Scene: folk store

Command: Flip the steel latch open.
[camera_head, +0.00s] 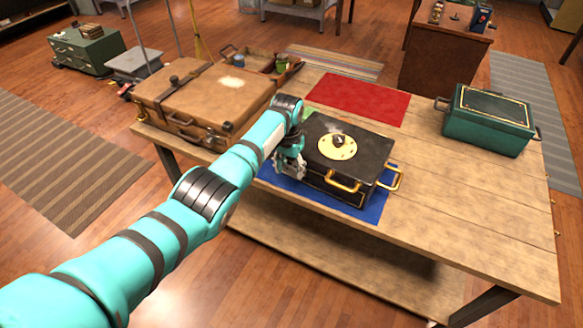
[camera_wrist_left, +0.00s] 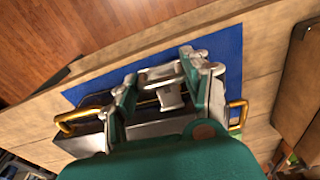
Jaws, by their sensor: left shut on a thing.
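A black box (camera_head: 345,150) with brass handles and a round brass plate on its lid stands on a blue mat (camera_head: 365,207). My left gripper (camera_head: 290,168) is at the box's front left side, pointing down. In the left wrist view its fingers (camera_wrist_left: 160,78) are closed around a small steel piece, which looks like the steel latch (camera_wrist_left: 171,99), against the box's side. The gripper hides the latch in the head view, and I cannot tell the latch's angle. The lid is down. My right gripper is not in view.
A brown suitcase (camera_head: 200,98) stands on the table to the left, close to my left arm. A red mat (camera_head: 360,98) lies behind the box. A green box (camera_head: 487,122) stands at the right. The wooden table's front right (camera_head: 470,215) is clear.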

